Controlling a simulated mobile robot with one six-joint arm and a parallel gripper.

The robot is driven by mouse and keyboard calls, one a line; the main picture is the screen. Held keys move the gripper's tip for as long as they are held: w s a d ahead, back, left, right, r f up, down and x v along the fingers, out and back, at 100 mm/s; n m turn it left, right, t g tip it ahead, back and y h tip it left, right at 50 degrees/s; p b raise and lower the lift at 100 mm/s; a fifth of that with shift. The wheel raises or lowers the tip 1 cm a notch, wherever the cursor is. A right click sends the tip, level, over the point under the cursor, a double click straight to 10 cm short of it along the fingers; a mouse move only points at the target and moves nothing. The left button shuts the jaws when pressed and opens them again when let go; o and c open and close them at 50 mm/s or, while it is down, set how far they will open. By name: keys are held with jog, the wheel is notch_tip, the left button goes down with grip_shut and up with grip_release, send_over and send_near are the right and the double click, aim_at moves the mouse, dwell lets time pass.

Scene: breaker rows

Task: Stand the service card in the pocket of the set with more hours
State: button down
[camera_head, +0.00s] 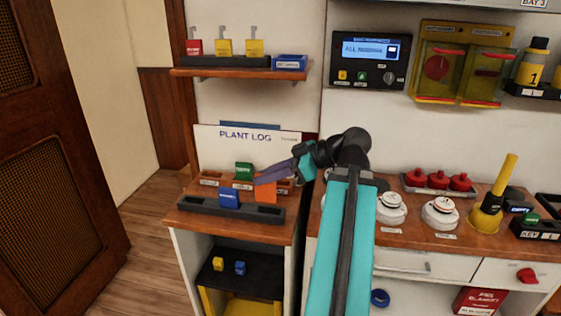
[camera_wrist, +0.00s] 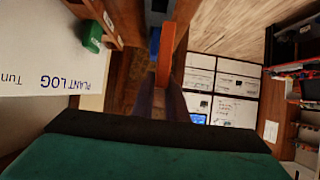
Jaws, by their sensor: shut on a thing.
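My gripper (camera_head: 268,178) is shut on an orange card (camera_head: 266,190) above the left counter, beside a wooden rack (camera_head: 210,180). In the wrist view the orange card (camera_wrist: 165,58) sticks out beyond my gripper (camera_wrist: 161,100). A green card (camera_head: 243,172) stands in the wooden rack, behind and left of the orange card. A blue card (camera_head: 229,198) stands in a dark rack (camera_head: 268,214) nearer the front. Whether the orange card touches either rack is unclear. No hour figures are legible, and I cannot tell which pocket belongs to which set.
A white Plant Log board (camera_head: 270,137) stands behind the racks. A shelf (camera_head: 240,72) with red and yellow tagged pieces is above. Several white panels (camera_wrist: 235,85) show in the wrist view.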

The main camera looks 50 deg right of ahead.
jog(key=shift+w+d+r+p, duration=0.1)
jog(key=shift+w+d+p, duration=0.35)
jog(key=shift+p, duration=2.05)
jog(key=shift+w+d+r+p, duration=0.15)
jog(key=shift+d+p, duration=0.4)
jog(key=shift+p, duration=1.95)
jog(key=w+d+p, duration=0.1)
jog(key=w+d, duration=0.1)
jog(key=d, duration=0.2)
jog(key=w+d+p, duration=0.2)
jog(key=w+d, duration=0.1)
jog(key=w+d+p, duration=0.1)
jog(key=w+d, duration=0.1)
jog(key=d, duration=0.2)
jog(key=shift+w+d+f+p, duration=0.2)
jog(key=shift+d+f+p, duration=0.05)
jog(key=shift+d+p, duration=0.1)
jog(key=shift+f+p, duration=0.5)
jog(key=shift+f, duration=1.1)
jog(key=shift+f+p, duration=0.65)
jog(key=shift+f, duration=0.6)
jog(key=shift+d+f+p, duration=0.1)
jog(key=shift+f+p, duration=0.3)
jog(key=shift+f, duration=0.3)
jog(key=shift+f, duration=0.1)
